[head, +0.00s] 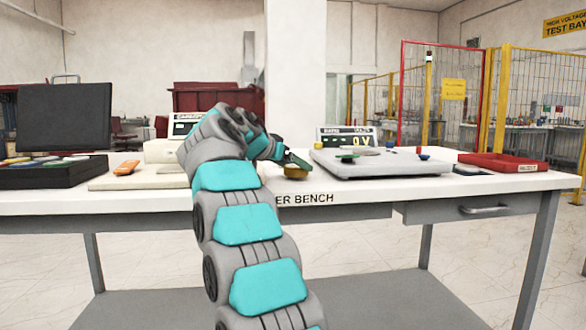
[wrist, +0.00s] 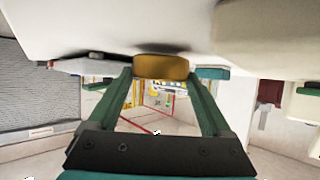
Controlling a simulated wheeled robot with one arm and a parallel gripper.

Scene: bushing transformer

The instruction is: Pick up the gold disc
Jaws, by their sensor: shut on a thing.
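The gold disc (head: 296,171) is at the front edge of the white bench (head: 400,190), left of a grey plate. In the wrist view the gold disc (wrist: 161,67) sits between the two green fingertips, which touch its sides. My gripper (wrist: 161,72) is shut on the gold disc. The wrist view is upside down, with the bench top along its upper part and the disc close under it. In the head view my gripper (head: 294,166) is partly hidden by my own arm. I cannot tell whether the disc touches the bench.
The grey plate (head: 375,165) with small coloured pieces lies right of the disc. A red tray (head: 503,163) is farther right. An orange object (head: 126,167) and a black tray (head: 53,173) with coloured discs are on the left. A digital display (head: 346,137) stands behind.

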